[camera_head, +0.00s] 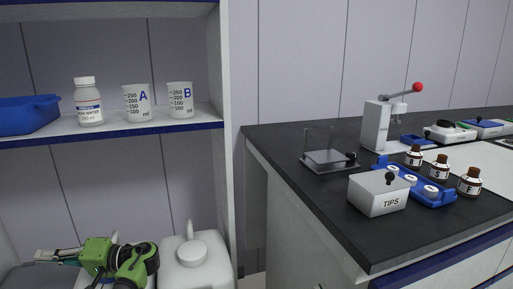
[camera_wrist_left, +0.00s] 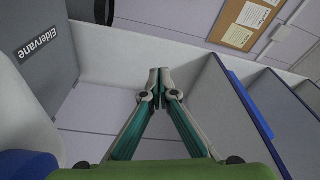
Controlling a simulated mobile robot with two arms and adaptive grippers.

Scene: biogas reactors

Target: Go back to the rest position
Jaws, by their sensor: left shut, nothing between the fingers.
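My left gripper (camera_head: 45,256) shows low at the left in the head view, in front of the shelf unit's lower part. Its green arm links show beside it. In the left wrist view, the left gripper (camera_wrist_left: 159,74) has its two teal and grey fingers meeting at the tips, with nothing between them. It is shut and empty. My right gripper is in neither view.
A shelf (camera_head: 55,139) above the arm holds a blue tray (camera_head: 28,115), a bottle (camera_head: 88,103), beaker A (camera_head: 137,104) and beaker B (camera_head: 180,101). A white canister (camera_head: 196,266) stands close right of the arm. A dark worktop (camera_head: 290,146) holds a tips box (camera_head: 377,196).

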